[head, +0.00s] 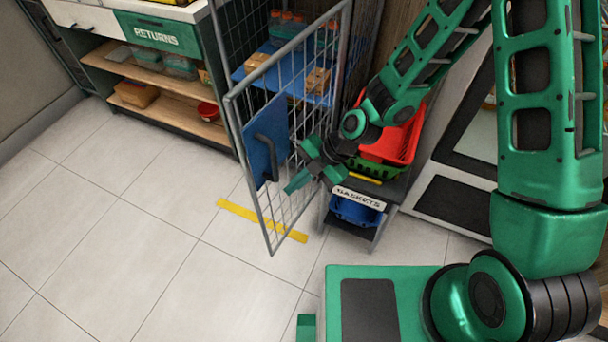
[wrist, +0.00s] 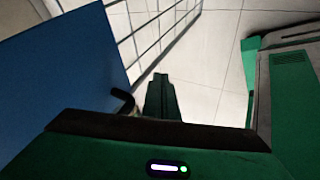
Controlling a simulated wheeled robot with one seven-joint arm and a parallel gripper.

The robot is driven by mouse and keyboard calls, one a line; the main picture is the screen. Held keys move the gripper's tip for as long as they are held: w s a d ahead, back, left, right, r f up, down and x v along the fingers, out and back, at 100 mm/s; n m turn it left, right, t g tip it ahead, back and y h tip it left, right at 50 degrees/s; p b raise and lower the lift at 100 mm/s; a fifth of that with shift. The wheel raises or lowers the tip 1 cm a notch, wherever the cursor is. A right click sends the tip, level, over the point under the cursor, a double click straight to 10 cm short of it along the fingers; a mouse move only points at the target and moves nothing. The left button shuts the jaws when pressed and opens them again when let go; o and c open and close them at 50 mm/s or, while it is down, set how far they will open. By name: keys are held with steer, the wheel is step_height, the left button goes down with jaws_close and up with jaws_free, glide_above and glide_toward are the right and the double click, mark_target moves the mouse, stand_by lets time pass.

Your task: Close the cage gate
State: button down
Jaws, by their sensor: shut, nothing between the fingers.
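The cage gate (head: 285,70) is a grey wire-mesh frame standing open, swung out from the cage over the floor. A blue plate (head: 263,145) with a dark bar handle (head: 268,158) is on it near its free edge. My gripper (head: 290,186) is shut and empty, low at the right side of the gate, close to the plate. In the wrist view, the shut fingers (wrist: 162,92) point along the mesh (wrist: 150,30). The blue plate (wrist: 65,75) fills the left, and a black hooked piece, probably the handle (wrist: 123,100), shows beside the fingers. I cannot tell whether they touch.
Inside the cage, a blue shelf (head: 290,85) holds small boxes and orange-topped bottles. Right of the gate stand a red bin (head: 395,140) and a gaskets rack (head: 358,197). A wooden shelf unit (head: 165,92) is at back left. The tiled floor at left is clear, with a yellow strip (head: 240,211).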

steer(key=shift+w+a+f, duration=0.25)
steer(key=shift+w+a, duration=0.05)
steer(key=shift+a, duration=0.45)
steer(key=shift+w+a+f, duration=0.3)
steer(key=shift+a, duration=0.5)
steer(key=shift+w+a+f, duration=0.25)
steer(key=shift+w+a, duration=0.05)
steer(key=shift+a, duration=0.45)
